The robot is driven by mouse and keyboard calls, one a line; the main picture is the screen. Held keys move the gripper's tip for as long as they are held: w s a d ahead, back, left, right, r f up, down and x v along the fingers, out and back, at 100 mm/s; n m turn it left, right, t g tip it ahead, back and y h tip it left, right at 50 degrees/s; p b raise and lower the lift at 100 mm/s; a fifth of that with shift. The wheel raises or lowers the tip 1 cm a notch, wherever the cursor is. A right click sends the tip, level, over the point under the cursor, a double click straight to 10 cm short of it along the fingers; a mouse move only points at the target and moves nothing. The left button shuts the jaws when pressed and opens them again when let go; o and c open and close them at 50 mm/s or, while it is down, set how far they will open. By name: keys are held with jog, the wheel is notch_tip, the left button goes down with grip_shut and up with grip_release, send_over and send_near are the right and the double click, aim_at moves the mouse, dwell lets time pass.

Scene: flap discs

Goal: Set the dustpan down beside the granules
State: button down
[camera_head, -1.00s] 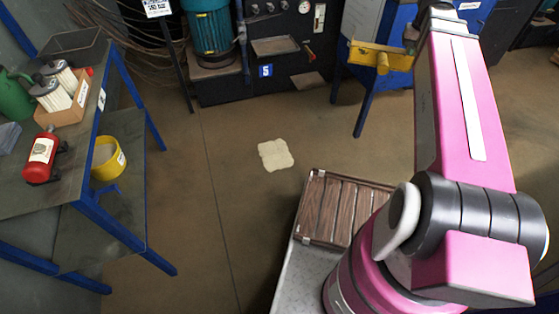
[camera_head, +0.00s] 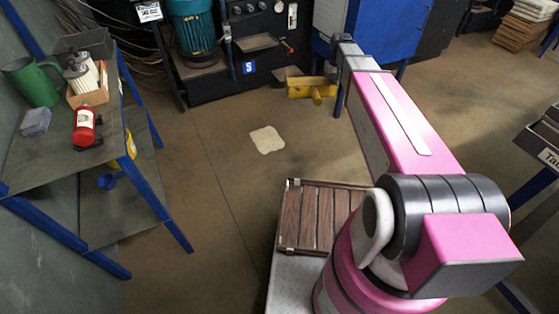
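The granules (camera_head: 267,139) form a flat, pale patch on the brown floor, in the middle of the head view. A yellow dustpan (camera_head: 312,88) is at the far end of my pink arm, beyond the patch and to its right in the picture. My gripper (camera_head: 335,84) appears shut on the dustpan, which moves with the arm. The fingers are mostly hidden by the arm and dustpan. The dustpan looks held above the floor, apart from the granules; its exact height cannot be told.
A brown slatted crate (camera_head: 318,215) is in front of me. Dark machinery stands behind. Floor around the granules is clear.

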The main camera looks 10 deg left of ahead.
jog(key=w+a+f+n, duration=0.15)
jog(key=a+f, duration=0.25)
jog(key=f, duration=0.4)
jog(key=w+a+f, duration=0.2)
jog(key=a+f, duration=0.1)
jog(key=f, duration=0.5)
jog(key=w+a+f+n, duration=0.15)
jog(key=a+f, duration=0.25)
jog(key=f, duration=0.4)
jog(key=s+a+f, duration=0.1)
jog(key=a+f, duration=0.2)
jog(key=f, duration=0.6)
jog(key=s+a+f+n, duration=0.1)
jog(key=a+f, duration=0.1)
jog(key=f, duration=0.6)
jog(key=s+a+f, duration=0.1)
jog(key=a+f, duration=0.2)
jog(key=f, duration=0.6)
send_over(295, 156)
notch_tip(295, 156, down, 6)
jog(key=shift+s, duration=0.1)
jog(key=shift+d+f, duration=0.1)
jog(key=shift+f, duration=1.85)
jog(key=shift+f, duration=0.1)
jog(key=c, duration=1.7)
grip_release()
jog(key=shift+f, duration=0.1)
jog(key=shift+c, duration=0.2)
jog(key=o, duration=0.4)
